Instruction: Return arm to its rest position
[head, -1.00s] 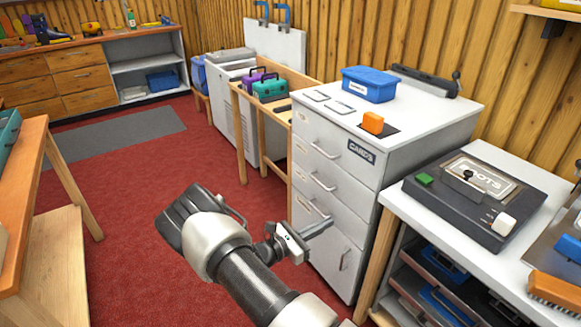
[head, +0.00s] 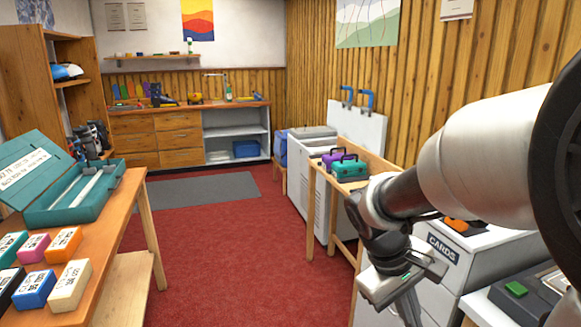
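My arm reaches in from the right side of the head view, large and close to the camera, bent at the elbow. My gripper (head: 408,305) hangs at its end, pointing down in front of the white cabinet marked CARDS (head: 443,248). I see no object in it, but its fingertips are too hidden and small to tell open from shut. The arm covers most of the cabinet top. An orange block (head: 456,224) there shows only partly beneath the arm.
A wooden table (head: 125,215) at left holds a teal case (head: 75,200) and several coloured boxes. Red carpet (head: 230,260) lies clear in the middle. A wooden stand (head: 345,200) with purple and teal toolboxes and a dark machine with a green button (head: 516,289) are at right.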

